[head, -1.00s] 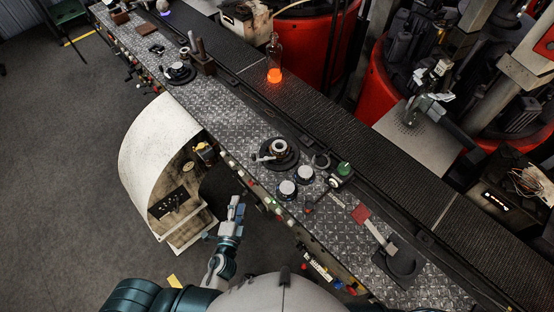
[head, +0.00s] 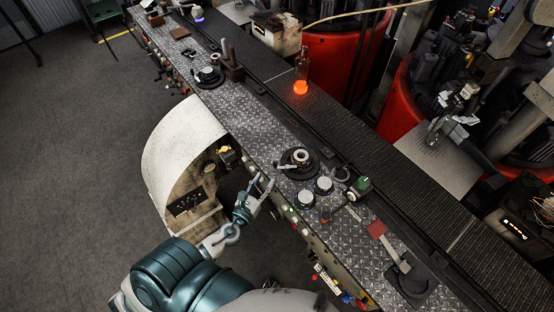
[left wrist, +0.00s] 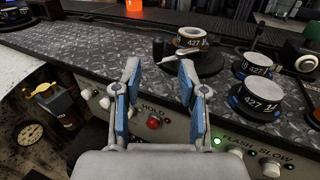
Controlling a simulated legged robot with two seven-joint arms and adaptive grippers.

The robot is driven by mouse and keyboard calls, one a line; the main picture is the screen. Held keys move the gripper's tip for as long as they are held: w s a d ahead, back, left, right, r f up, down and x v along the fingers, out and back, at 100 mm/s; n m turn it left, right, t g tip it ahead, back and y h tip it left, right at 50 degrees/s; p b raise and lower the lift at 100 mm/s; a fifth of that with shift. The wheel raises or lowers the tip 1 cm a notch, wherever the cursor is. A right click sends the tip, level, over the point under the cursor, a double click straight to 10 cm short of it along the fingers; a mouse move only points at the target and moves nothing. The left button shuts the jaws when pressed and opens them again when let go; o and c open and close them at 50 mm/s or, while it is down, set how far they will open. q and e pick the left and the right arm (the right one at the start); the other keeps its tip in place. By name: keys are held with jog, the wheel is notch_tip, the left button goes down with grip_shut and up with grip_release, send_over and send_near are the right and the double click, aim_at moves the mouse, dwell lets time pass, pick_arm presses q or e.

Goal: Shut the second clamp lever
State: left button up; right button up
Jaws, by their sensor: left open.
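A round mould (head: 298,158) with a pale ring on top sits on a dark round base on the metal bench. It also shows in the left wrist view (left wrist: 192,40). A light clamp lever (left wrist: 172,57) sticks out from its base toward the left. A second, similar mould (head: 208,76) stands farther up the bench, beside an upright dark post. My left gripper (head: 262,182) is open and empty at the bench's near edge, just left of and in front of the nearer mould. Its two blue-padded fingers (left wrist: 158,88) are apart, with the lever beyond them. My right gripper is not in view.
Two labelled pucks (head: 306,199) (head: 324,185) stand beside the nearer mould. A green-topped knob (head: 361,186) and a red flat piece (head: 377,229) lie farther right. A glowing bottle (head: 301,80) stands on the conveyor (head: 330,115). Buttons line the bench front.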

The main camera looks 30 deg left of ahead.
aim_at(275, 162)
pick_arm(q)
jog(key=w, duration=0.2)
jog(key=w+p, duration=0.1)
jog(key=w, duration=0.2)
jog(key=w+a, duration=0.1)
jog(key=w, duration=0.2)
jog(key=shift+w, duration=0.25)
jog(key=shift+w+d+f, duration=0.1)
jog(key=shift+w+d, duration=0.15)
jog(key=shift+w, duration=0.3)
jog(key=c, duration=0.7)
jog(key=shift+a, duration=0.15)
grip_shut()
